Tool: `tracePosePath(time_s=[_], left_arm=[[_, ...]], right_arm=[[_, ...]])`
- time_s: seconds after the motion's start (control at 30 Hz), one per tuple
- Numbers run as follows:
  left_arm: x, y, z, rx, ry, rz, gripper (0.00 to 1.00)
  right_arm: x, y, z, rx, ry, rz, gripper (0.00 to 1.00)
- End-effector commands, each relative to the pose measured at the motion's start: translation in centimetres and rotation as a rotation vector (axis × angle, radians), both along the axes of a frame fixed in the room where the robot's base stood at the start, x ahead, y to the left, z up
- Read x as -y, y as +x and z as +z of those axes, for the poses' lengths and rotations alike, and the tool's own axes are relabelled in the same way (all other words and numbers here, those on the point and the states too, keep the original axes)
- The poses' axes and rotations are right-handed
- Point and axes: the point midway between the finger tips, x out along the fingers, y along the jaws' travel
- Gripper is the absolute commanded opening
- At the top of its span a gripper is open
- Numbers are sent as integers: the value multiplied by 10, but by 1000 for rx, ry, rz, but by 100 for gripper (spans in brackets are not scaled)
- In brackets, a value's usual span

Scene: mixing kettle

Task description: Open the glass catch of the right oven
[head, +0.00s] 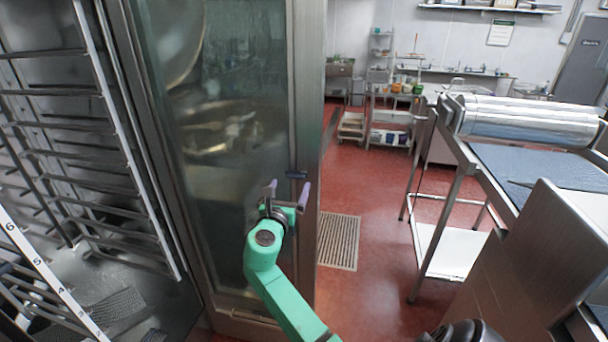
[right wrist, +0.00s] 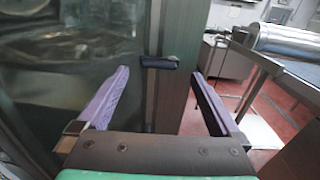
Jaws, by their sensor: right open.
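The oven door's glass panel (head: 225,130) stands upright in a steel frame in the head view, with the rack-filled oven interior visible to its left. A dark catch (head: 296,175) sits near the right edge of the glass; it also shows in the right wrist view (right wrist: 158,62). My right gripper (head: 288,187) is open and empty, with purple fingers spread wide. In the right wrist view the catch lies ahead of the fingers and between them, apart from both. My left gripper is not in view.
A rack (head: 90,130) stands at the left. A steel table with a roller (head: 530,118) stands at the right. A floor grate (head: 338,242) and open red floor (head: 375,220) lie between the door and that table. Shelves stand at the back.

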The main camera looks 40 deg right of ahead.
Motion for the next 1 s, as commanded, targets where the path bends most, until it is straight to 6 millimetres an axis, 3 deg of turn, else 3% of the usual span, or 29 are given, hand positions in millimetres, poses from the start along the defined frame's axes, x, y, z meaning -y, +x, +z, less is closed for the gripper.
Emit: tracePosePath(time_s=[0.33, 0.7, 0.73, 0.93, 1.0], left_arm=[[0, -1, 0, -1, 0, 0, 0], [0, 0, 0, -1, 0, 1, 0], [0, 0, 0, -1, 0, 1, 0], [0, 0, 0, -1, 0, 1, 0], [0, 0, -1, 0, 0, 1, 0]], right_arm=[[34, 25, 1, 1, 0, -1, 100], [37, 27, 0, 0, 1, 1, 100], [37, 27, 0, 0, 1, 1, 96], [37, 27, 0, 1, 1, 0, 20], [37, 27, 0, 6, 5, 0, 16]])
